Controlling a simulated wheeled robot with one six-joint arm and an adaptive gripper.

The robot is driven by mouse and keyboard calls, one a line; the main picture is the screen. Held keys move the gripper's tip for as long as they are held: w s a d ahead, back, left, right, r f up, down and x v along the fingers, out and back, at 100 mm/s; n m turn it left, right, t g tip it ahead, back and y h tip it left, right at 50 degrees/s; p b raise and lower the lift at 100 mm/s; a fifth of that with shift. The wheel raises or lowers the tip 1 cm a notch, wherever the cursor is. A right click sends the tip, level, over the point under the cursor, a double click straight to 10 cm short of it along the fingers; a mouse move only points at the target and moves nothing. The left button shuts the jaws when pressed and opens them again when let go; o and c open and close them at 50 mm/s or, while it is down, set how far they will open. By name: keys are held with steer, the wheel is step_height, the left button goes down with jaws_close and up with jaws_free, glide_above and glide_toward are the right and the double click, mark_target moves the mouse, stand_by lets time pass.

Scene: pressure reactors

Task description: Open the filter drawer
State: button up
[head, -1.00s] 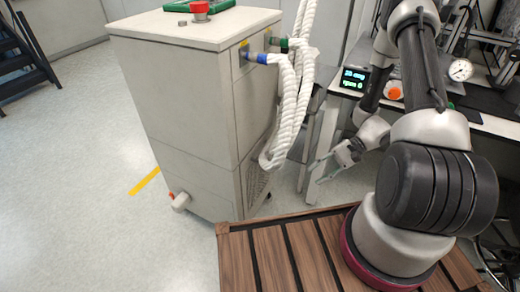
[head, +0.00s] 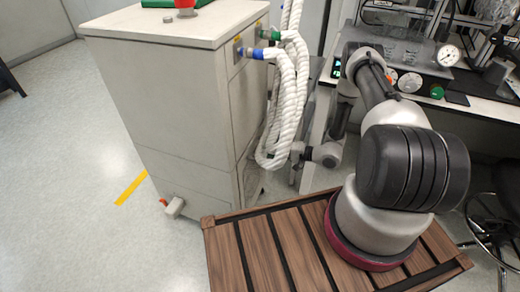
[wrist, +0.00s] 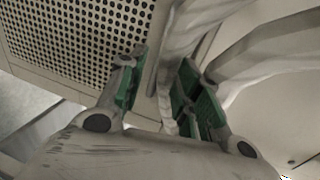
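The pale cabinet (head: 165,105) stands at the left of the head view. A perforated grille panel (wrist: 80,35) fills the upper left of the wrist view; I cannot tell whether it is the filter drawer's front, and no handle is clear. My gripper (wrist: 163,92) has its two green-padded fingers apart, with a gap between them. The left finger lies in front of the grille's right edge; I cannot tell whether it touches. In the head view my gripper is by the cabinet's right side, partly hidden behind the white hoses (head: 287,95).
The white hoses also hang close behind my fingers in the wrist view (wrist: 195,30). A bench with gauges (head: 447,55) stands at the right. A stool (head: 500,205) is at the lower right.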

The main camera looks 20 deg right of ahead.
mark_target(261, 148)
steer(key=x, duration=0.6)
jaws_close()
